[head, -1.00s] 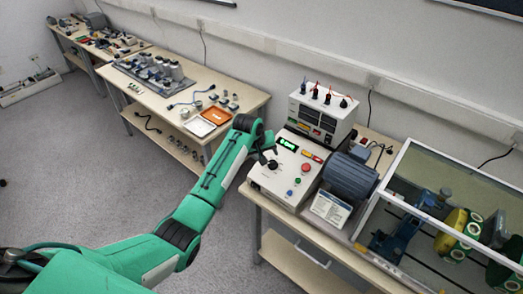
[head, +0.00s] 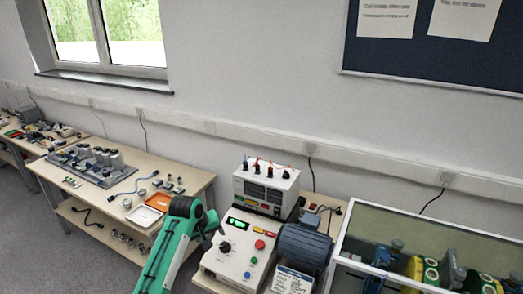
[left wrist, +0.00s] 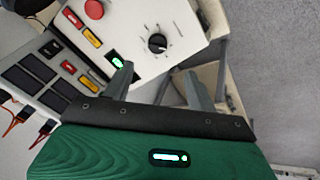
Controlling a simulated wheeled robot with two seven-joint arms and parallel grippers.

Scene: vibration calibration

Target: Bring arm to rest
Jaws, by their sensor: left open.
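My left arm is green and comes up from the bottom of the head view. Its gripper (head: 209,232) is beside the left edge of the white control box (head: 243,262), near the black knob (head: 225,247). In the left wrist view the two grey fingers of my left gripper (left wrist: 160,85) stand apart with nothing between them. The black knob (left wrist: 157,43) shows beyond the fingertips, apart from them. The control box also has a lit green display, a red button (head: 260,244) and smaller coloured buttons. My right gripper does not show.
A white supply unit (head: 265,190) with cable plugs stands behind the control box. A grey motor (head: 303,246) and a framed clear enclosure (head: 345,245) stand to the right.

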